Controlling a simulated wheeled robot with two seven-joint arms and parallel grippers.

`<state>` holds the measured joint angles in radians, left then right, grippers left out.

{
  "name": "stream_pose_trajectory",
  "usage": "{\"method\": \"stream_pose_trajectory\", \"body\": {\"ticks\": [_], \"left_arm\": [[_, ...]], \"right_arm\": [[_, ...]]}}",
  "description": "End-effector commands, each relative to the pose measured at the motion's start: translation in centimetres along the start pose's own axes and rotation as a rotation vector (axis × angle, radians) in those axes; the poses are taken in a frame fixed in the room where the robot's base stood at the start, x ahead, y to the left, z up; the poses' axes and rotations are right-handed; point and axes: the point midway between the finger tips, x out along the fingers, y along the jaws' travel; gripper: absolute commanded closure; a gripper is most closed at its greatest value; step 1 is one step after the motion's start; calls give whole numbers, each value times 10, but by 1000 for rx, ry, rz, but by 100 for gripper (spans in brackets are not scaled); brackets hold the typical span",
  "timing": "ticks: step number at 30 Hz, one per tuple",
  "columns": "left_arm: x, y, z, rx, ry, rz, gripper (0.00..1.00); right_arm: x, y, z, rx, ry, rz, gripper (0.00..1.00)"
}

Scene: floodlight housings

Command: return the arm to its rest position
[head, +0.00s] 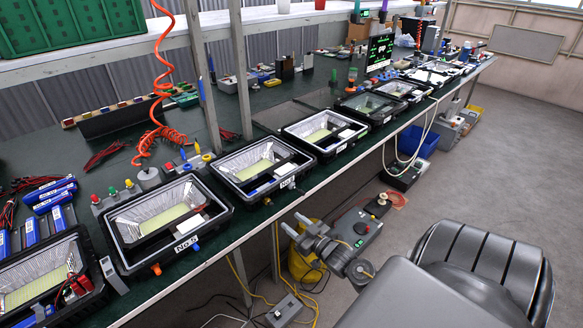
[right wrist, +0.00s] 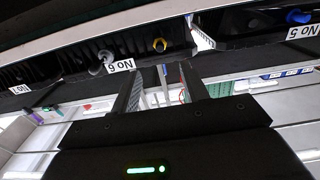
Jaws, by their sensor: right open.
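The No.6 housing (head: 166,221) stands open on the bench. My left gripper does not show.
Several black floodlight housings line the bench's front edge. An orange coiled hose (head: 161,90) hangs over the bench. A black chair (head: 485,255) stands at lower right. A yellow container (head: 305,266) and a blue bin (head: 422,143) are below bench height. Open floor (head: 520,150) lies to the right.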

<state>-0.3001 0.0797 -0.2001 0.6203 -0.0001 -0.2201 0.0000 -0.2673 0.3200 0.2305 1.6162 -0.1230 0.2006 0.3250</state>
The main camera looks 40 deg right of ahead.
Motion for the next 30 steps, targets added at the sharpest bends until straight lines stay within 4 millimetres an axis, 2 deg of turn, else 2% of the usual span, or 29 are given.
{"method": "stream_pose_trajectory", "body": {"ticks": [14, 17, 20, 23, 24, 27, 29, 30], "left_arm": [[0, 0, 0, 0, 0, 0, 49], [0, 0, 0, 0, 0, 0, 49], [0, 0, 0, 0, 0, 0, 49], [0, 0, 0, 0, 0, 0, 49], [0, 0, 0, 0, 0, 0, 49], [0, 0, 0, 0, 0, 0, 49], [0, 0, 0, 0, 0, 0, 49], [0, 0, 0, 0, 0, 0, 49]], "right_arm": [[0, 0, 1, -11, -4, 2, 55], [-3, 9, 21, -56, -71, 29, 55], [-15, 13, 71, -83, -202, 56, 55], [-43, 7, 142, -102, -383, 70, 55], [-58, 2, 172, -107, -459, 71, 55], [-102, -15, 239, -122, -647, 60, 55], [-132, -28, 276, -131, -757, 48, 55], [-154, -37, 298, -138, -828, 37, 55]]}}
